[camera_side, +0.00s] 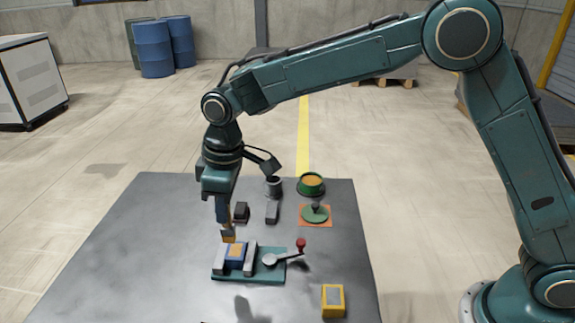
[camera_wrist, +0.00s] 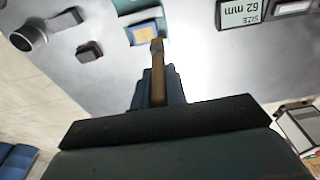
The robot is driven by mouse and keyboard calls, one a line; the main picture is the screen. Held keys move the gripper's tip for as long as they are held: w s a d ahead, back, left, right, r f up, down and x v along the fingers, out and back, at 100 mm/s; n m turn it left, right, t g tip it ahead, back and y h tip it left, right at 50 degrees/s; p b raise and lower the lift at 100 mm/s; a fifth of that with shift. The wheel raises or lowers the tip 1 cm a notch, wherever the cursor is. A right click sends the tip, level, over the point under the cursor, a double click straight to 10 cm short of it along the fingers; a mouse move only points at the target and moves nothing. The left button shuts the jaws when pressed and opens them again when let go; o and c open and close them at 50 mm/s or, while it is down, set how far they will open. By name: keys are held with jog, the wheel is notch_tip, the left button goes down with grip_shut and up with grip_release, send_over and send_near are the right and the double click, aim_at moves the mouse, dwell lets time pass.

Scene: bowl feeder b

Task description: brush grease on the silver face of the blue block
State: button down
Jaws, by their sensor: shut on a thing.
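My gripper (camera_side: 223,210) is shut on the wooden handle of a brush (camera_side: 228,234), which points down. The brush also shows in the wrist view (camera_wrist: 158,80). The blue block (camera_side: 234,259) sits between two grey jaws of a teal clamp (camera_side: 268,279). The block's upper face looks amber, with little or no silver visible. The blue block also shows in the wrist view (camera_wrist: 144,34), beside the brush end. The bristles are at the block's far edge in the side view; I cannot tell whether they touch it. A green bowl (camera_side: 311,187) holds amber grease.
The clamp's lever ends in a red knob (camera_side: 301,242). A yellow block (camera_side: 333,302) with a grey face lies at front right. A green piece (camera_side: 315,213) stands on an orange mat. A dark block (camera_side: 240,213) and a grey cylindrical part (camera_side: 273,187) stand behind. The table's left is clear.

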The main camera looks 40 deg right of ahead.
jog(key=shift+r, duration=0.95)
jog(key=shift+w, duration=0.1)
